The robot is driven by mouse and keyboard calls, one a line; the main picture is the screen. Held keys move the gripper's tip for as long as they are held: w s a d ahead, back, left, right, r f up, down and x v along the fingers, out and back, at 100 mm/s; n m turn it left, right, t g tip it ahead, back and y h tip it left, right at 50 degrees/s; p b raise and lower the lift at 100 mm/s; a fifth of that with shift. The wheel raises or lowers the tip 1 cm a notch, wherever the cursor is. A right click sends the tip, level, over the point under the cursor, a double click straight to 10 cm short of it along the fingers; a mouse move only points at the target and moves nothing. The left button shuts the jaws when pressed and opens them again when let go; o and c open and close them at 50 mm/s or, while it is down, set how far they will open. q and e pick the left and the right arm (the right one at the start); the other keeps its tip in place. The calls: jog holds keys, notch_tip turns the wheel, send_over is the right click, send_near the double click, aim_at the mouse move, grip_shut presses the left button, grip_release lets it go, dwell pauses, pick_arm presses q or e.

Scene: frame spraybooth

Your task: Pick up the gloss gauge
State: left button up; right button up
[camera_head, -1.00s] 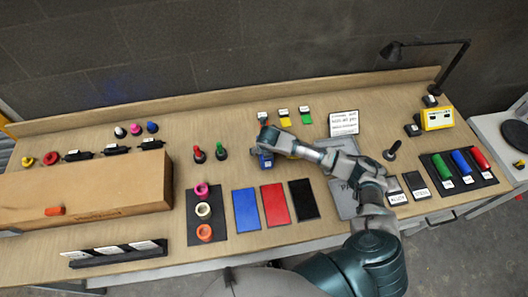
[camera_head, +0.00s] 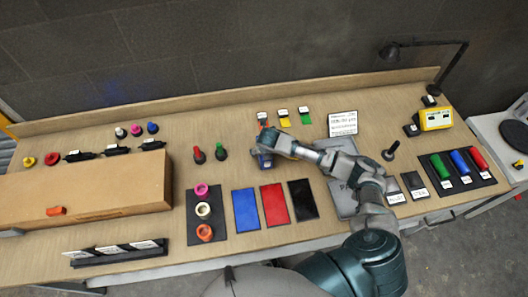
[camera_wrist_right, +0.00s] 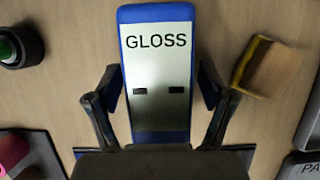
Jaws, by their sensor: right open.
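The gloss gauge (camera_wrist_right: 158,70) is a blue-cased block with a pale face marked GLOSS. It lies face up on the bench, and its lower end is hidden behind my gripper's body in the right wrist view. In the head view the gauge (camera_head: 265,161) shows only as a small blue patch under my right gripper (camera_head: 268,147). In the wrist view my right gripper (camera_wrist_right: 158,88) is open, with one finger on each side of the gauge. I cannot tell whether the fingers touch it. My left gripper is not in view.
A yellow-edged block (camera_wrist_right: 265,66) lies close right of the gauge, and a green-topped black item (camera_wrist_right: 18,46) is to its left. Blue (camera_head: 247,209), red (camera_head: 275,203) and black panels (camera_head: 303,199) lie in front. A long cardboard box (camera_head: 90,193) fills the left side.

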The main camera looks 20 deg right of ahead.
jog(key=c, duration=1.5)
